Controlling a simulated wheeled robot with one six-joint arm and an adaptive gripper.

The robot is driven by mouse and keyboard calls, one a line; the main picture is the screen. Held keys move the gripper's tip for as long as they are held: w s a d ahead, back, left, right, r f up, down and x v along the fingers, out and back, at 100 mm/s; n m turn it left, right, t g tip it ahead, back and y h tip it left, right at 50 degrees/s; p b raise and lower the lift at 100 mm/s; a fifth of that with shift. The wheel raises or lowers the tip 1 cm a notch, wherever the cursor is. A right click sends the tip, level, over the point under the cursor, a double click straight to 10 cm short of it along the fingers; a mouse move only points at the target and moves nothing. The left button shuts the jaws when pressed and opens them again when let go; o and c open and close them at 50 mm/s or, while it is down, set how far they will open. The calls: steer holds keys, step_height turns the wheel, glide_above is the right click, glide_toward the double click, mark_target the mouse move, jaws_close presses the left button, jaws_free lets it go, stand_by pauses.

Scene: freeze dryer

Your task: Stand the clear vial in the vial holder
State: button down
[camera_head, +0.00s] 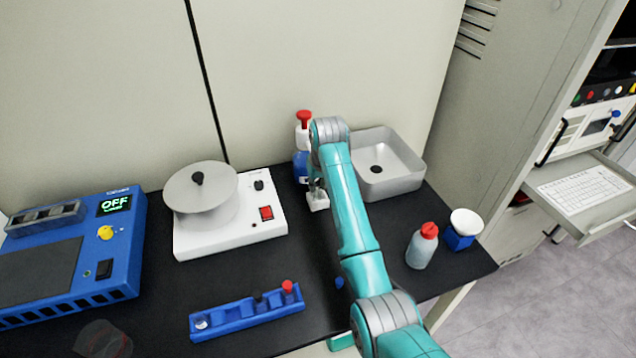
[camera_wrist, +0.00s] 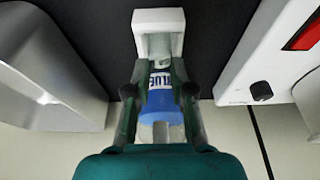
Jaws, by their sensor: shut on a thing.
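My gripper (camera_head: 317,186) reaches down near the back of the black bench, and its fingers also show in the wrist view (camera_wrist: 158,72). They are shut on a small translucent piece, which looks like the clear vial (camera_wrist: 159,46). A white, square, U-shaped block (camera_wrist: 158,18), which looks like the vial holder, lies just beyond the fingertips and partly frames the vial. The block also shows below my gripper in the head view (camera_head: 319,201). I cannot tell whether the vial is inside the block or above it. The fingers hide part of the vial.
A red-topped blue-and-white bottle (camera_head: 303,130) stands close behind my gripper. A metal basin (camera_head: 402,180) is to the right, a white hotplate (camera_head: 230,232) to the left. A blue rack (camera_head: 245,317), a squeeze bottle (camera_head: 421,248) and a white-topped blue container (camera_head: 461,236) stand nearer the front.

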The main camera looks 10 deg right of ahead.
steer(key=c, duration=1)
jaws_free()
steer(key=shift+f, duration=0.1)
steer(key=v, duration=1.2)
steer(key=shift+s, duration=0.1)
